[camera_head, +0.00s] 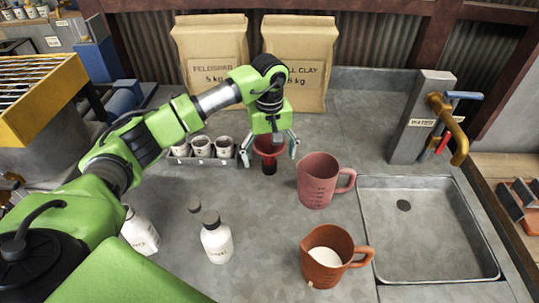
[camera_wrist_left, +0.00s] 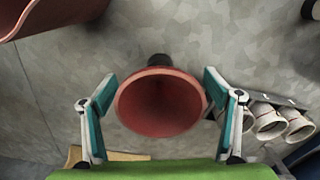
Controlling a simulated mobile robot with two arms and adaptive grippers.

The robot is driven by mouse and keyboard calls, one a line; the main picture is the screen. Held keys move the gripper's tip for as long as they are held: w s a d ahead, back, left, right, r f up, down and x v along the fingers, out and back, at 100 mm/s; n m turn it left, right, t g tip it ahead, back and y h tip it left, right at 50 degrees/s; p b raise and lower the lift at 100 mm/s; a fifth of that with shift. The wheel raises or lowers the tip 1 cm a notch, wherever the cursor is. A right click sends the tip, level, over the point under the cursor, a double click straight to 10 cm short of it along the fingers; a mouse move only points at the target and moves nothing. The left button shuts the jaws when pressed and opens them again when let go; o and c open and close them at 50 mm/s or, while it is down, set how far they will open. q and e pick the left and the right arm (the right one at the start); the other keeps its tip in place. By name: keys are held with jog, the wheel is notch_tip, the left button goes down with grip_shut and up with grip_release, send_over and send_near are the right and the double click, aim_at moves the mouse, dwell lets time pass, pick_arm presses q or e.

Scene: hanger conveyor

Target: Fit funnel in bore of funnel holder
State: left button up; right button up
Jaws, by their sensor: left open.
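A red funnel (camera_head: 268,146) stands with its wide mouth up, above a small dark holder (camera_head: 269,168) on the grey counter. My left gripper (camera_head: 269,152) hangs over it from above, open, with one finger on each side of the funnel. In the left wrist view the funnel mouth (camera_wrist_left: 160,103) lies between the spread fingers, and part of the dark holder (camera_wrist_left: 160,61) shows past its rim. The funnel's lower end is hidden, so I cannot tell how deep it sits in the bore. My right gripper is not in view.
A rack of small cups (camera_head: 202,148) is close to the left of the funnel. A pink jug (camera_head: 318,181) is close to the right, an orange jug (camera_head: 325,262) nearer. Bottles (camera_head: 216,240) stand in front, clay bags (camera_head: 298,62) behind, and a sink (camera_head: 430,235) at right.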

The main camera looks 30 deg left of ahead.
pick_arm(q)
notch_tip(320, 180, up, 12)
dwell(0.7)
